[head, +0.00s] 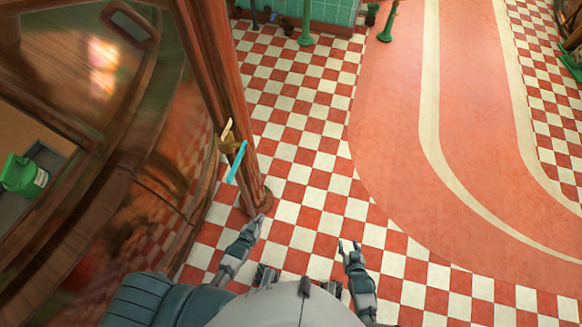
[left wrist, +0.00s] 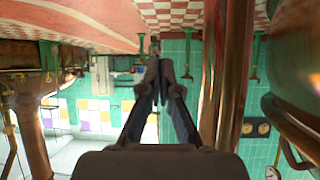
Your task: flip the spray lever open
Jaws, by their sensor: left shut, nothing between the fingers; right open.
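A bright cyan bar (head: 237,162), which looks like the spray lever, slants down from a brass fitting (head: 227,138) on the reddish-brown post. My left gripper (head: 258,220) is below the bar and slightly to its right in the head view, near the foot of the post. It touches neither bar nor fitting as far as I can tell. In the left wrist view its fingers (left wrist: 157,58) meet at the tips, shut and empty. My right gripper (head: 348,244) is open and empty, lower right over the floor. I cannot make out the cyan bar in the left wrist view.
The post (head: 206,78) stands beside a large, dark, glossy wooden structure (head: 120,120) on the left. A green container (head: 24,176) sits in an opening there. Green posts (head: 306,25) stand farther back.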

